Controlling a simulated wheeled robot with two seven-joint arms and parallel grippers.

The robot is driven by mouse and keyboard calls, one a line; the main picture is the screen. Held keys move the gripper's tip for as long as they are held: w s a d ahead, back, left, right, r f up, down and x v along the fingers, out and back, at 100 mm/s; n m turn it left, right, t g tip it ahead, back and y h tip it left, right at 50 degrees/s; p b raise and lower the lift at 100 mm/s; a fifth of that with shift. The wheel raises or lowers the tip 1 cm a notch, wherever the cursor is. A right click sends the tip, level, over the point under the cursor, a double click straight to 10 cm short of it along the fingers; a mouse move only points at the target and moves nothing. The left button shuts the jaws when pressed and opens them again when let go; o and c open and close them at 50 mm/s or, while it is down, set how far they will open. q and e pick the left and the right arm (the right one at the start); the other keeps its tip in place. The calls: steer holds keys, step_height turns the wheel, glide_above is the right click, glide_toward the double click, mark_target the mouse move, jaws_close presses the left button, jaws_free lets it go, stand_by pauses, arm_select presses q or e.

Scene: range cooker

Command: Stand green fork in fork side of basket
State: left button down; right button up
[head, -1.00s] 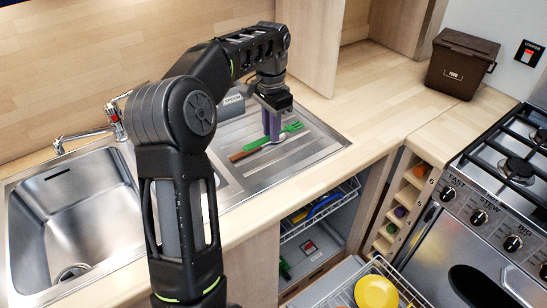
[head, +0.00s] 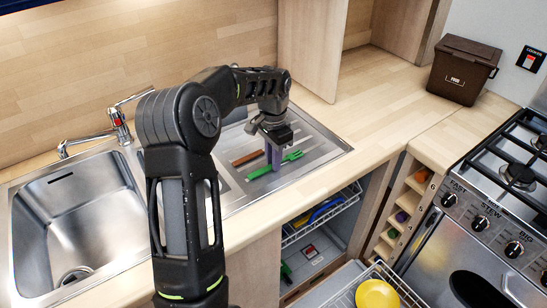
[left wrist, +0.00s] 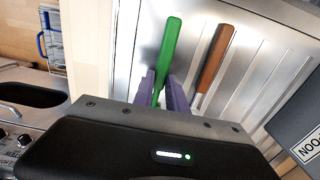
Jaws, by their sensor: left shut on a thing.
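The green fork (head: 259,172) is at the drainer, its tines pointing right and its handle left. My left gripper (head: 275,156) is shut on it, with purple fingers around its middle. In the left wrist view the green handle (left wrist: 170,48) sticks out past the fingers; I cannot tell whether it touches the drainer. The grey basket (left wrist: 300,122), with a label that looks like SPOON, shows at the right edge of the left wrist view. In the head view my arm mostly hides it. Its fork side is not visible. My right gripper is not in view.
A brown-handled utensil (head: 247,157) lies beside the fork on the steel drainer (head: 322,152); it also shows in the left wrist view (left wrist: 214,62). The sink (head: 75,225) is at left.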

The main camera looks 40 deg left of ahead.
arm_select(q)
steer(key=shift+f, duration=0.2)
steer(key=c, duration=1.3)
jaws_free()
steer(key=shift+r, duration=0.1)
steer(key=shift+c, duration=0.2)
